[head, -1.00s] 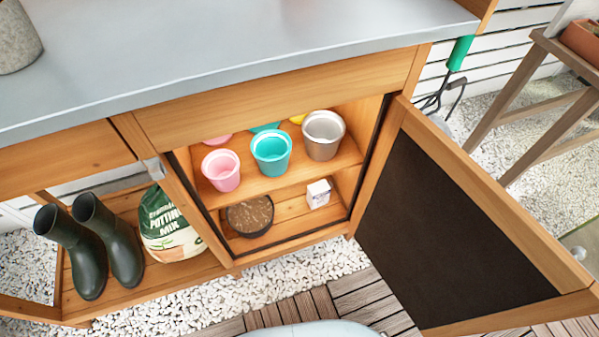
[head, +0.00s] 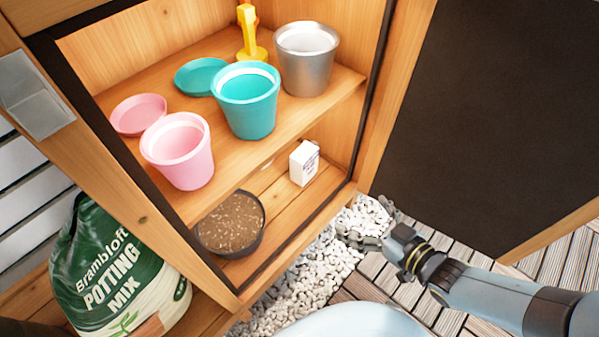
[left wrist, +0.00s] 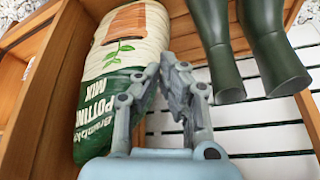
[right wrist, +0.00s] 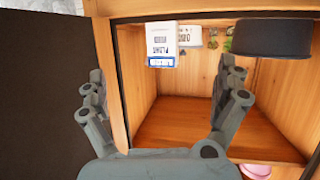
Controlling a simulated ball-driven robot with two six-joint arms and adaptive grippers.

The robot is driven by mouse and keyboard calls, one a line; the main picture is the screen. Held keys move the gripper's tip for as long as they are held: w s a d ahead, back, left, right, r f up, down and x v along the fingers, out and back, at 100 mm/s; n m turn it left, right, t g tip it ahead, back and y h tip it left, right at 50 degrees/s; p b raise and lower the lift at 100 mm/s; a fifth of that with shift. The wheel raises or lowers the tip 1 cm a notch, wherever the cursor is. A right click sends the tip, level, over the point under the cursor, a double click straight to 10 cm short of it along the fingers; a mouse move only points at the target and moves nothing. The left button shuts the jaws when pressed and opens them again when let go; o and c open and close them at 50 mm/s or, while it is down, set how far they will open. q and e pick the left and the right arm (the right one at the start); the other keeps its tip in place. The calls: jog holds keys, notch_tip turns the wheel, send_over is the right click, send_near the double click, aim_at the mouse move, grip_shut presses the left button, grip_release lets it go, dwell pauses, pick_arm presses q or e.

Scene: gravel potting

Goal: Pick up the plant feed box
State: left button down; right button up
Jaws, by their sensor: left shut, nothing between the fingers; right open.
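The plant feed box (head: 304,163), small and white with dark print, stands on the cabinet's lower shelf near its right side. In the right wrist view the box (right wrist: 161,45) is at the top, ahead of the fingers and apart from them. My right gripper (head: 364,222) is open and empty, outside the cabinet, to the right of and below the box in the head view. My left gripper (left wrist: 166,72) is shut on nothing, by the potting mix bag; it is not in the head view.
A dark bowl of soil (head: 232,222) sits left of the box. The upper shelf holds a pink pot (head: 180,155), teal pot (head: 247,105) and metal pot (head: 306,62). The open door (head: 470,120) stands at right. The potting mix bag (head: 120,275) and boots (left wrist: 262,45) are nearby.

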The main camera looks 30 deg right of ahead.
aim_at(311, 161)
jog(key=w+b, duration=0.1)
jog(key=w, duration=0.4)
jog(key=w+a+b, duration=0.1)
jog(key=w, duration=0.3)
jog(key=w+a, duration=0.1)
jog(key=w, duration=0.4)
jog(key=shift+w+b, duration=0.3)
jog(key=shift+b, duration=0.1)
jog(key=w, duration=0.1)
jog(key=w+b, duration=0.1)
jog(key=w, duration=0.3)
jog(key=shift+w+a+f+b, duration=0.1)
jog(key=shift+a+f+b, duration=0.1)
jog(key=shift+a+b, duration=0.2)
jog(key=shift+w, duration=0.45)
pick_arm(q)
jog(key=f+t, duration=0.3)
jog(key=t, duration=0.1)
jog(key=f+t, duration=0.2)
jog(key=shift+s+d+f+t, duration=0.1)
jog(key=shift+d+f+t, duration=0.2)
jog(key=shift+f, duration=0.05)
pick_arm(e)
jog(key=c, duration=1.3)
